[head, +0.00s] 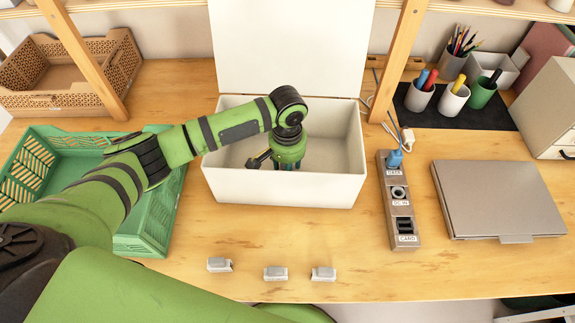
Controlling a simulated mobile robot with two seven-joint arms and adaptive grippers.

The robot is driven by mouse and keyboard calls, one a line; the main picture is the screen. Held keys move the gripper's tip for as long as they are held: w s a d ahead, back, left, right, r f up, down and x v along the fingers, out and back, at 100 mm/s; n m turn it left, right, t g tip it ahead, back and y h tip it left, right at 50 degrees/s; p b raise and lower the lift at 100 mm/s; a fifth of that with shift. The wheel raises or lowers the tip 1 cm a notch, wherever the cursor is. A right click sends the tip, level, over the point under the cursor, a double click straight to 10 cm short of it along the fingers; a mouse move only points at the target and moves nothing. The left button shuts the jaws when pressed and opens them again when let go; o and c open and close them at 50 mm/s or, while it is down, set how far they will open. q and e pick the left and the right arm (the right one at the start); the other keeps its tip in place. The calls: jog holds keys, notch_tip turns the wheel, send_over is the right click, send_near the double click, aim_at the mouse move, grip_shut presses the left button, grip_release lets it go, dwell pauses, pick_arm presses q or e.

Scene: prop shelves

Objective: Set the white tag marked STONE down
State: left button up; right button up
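My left arm reaches in from the left, and its gripper (286,166) points down inside an open white box (285,188). The front wall hides part of the fingers, so I cannot tell whether they are open or whether they hold anything. Three small pale tags stand apart in a row near the table's front edge: a left one (219,265), a middle one (276,273) and a right one (324,274). No marking on them is readable, so I cannot tell whether one is the STONE tag. My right gripper is not in view.
A green crate (150,245) stands left of the box, a brown basket (50,103) behind it. The box lid (290,45) stands upright. Front table is mostly clear.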

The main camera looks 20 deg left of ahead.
pick_arm(q)
jog(key=shift+r, duration=0.25)
notch_tip(320, 180, up, 12)
jog(key=shift+f+b, duration=0.1)
jog(key=shift+b, duration=0.25)
